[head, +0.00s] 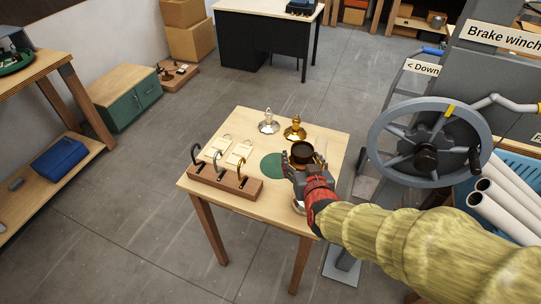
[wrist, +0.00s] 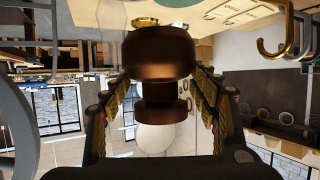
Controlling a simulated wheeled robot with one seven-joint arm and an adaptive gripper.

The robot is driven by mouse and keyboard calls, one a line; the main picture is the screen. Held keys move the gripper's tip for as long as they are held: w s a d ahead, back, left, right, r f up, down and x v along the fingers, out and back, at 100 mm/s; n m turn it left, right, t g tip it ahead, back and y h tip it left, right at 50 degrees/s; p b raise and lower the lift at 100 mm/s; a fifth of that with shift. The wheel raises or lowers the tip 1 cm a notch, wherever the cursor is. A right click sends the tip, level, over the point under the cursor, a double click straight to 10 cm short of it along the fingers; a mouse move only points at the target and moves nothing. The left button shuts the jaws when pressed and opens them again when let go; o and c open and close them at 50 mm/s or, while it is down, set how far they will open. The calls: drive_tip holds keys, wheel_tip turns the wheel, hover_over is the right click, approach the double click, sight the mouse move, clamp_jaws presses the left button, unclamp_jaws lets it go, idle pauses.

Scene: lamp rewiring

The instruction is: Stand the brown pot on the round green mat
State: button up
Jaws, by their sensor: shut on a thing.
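The brown pot (head: 303,154) is dark and round, and it is at my gripper's tip near the right side of the small wooden table. In the wrist view the pot (wrist: 160,58) sits between the two fingers, with a narrow waist and a wider part. My gripper (head: 301,171) is shut on it. The round green mat (head: 271,166) lies flat on the table just left of the pot, its right edge partly hidden by the pot and gripper. I cannot tell how high the pot is above the table.
The small table (head: 323,117) also holds a silver lamp part (head: 268,123), a gold one (head: 295,130), pale plates (head: 238,153) and a wooden block with hooks (head: 225,180). A pale clear cylinder (head: 321,150) stands right of the pot. A large handwheel (head: 424,140) is to the right.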

drive_tip(key=w+a+f+b, duration=0.1)
drive_tip(key=w+a+f, duration=0.1)
drive_tip(key=w+f, duration=0.1)
drive_tip(key=w+a+f+b, duration=0.2)
drive_tip(key=w+f, duration=0.1)
drive_tip(key=w, duration=0.2)
drive_tip(key=w+a+f+b, duration=0.1)
drive_tip(key=w+a+f, duration=0.1)
drive_tip(key=w+f, duration=0.1)
drive_tip(key=shift+w+a+f+b, duration=0.15)
drive_tip(key=shift+w+a+b, duration=0.2)
drive_tip(key=shift+w, duration=0.5)
drive_tip(key=shift+w+a+f, duration=0.1)
drive_tip(key=shift+f, duration=0.15)
drive_tip(key=shift+w+f+b, duration=0.1)
drive_tip(key=shift+f+b, duration=0.45)
drive_tip(key=shift+f, duration=0.9)
drive_tip(key=shift+f, duration=0.15)
drive_tip(key=o, duration=1.4)
drive_tip(key=shift+f, duration=0.1)
